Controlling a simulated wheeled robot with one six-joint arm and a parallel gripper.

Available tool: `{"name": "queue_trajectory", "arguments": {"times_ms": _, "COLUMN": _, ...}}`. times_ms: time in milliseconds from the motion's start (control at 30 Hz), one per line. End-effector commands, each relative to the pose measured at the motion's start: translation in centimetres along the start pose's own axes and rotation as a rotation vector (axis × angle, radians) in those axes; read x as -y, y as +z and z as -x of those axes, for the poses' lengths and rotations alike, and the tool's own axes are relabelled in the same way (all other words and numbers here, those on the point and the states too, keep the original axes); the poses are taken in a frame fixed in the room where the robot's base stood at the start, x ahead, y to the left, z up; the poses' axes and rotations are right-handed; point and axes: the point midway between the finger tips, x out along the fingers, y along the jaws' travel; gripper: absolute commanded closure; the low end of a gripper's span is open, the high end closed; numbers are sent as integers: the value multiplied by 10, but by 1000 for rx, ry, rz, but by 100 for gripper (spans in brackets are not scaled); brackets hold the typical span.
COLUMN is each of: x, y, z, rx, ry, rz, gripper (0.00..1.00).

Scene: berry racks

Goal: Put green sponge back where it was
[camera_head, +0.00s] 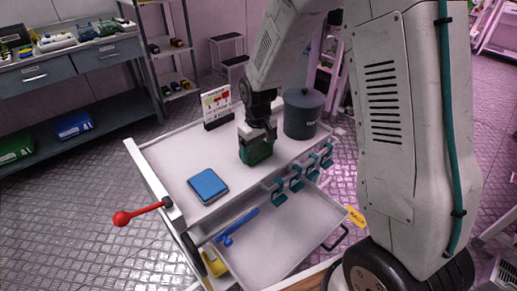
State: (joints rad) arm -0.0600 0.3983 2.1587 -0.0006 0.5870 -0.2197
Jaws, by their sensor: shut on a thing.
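The green sponge (256,154) is a dark green block at the white cart top's right-middle. My gripper (257,138) reaches down from above and is shut on it. The sponge is at or just above the cart top (175,158); I cannot tell whether it touches. The gripper hides the top of the green sponge.
A grey lidded pot (303,112) stands close right of my gripper, and a small sign (217,106) stands behind left. Teal clamps (296,178) line the cart's front edge. An open drawer (285,235) holds a blue tool (236,227). A red-knobbed lever (122,218) juts left.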

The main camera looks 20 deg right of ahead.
Motion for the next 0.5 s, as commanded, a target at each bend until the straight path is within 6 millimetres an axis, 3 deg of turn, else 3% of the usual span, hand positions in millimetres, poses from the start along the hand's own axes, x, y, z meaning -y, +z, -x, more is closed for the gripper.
{"name": "queue_trajectory", "arguments": {"times_ms": 300, "x": 0, "y": 0, "z": -3, "rx": 0, "ry": 0, "rz": 0, "gripper": 52}}
{"name": "queue_trajectory", "arguments": {"times_ms": 333, "x": 0, "y": 0, "z": -3, "rx": 0, "ry": 0, "rz": 0, "gripper": 13}}
{"name": "queue_trajectory", "arguments": {"times_ms": 400, "x": 0, "y": 0, "z": -3, "rx": 0, "ry": 0, "rz": 0, "gripper": 0}}
{"name": "queue_trajectory", "arguments": {"times_ms": 500, "x": 0, "y": 0, "z": -3, "rx": 0, "ry": 0, "rz": 0, "gripper": 0}}
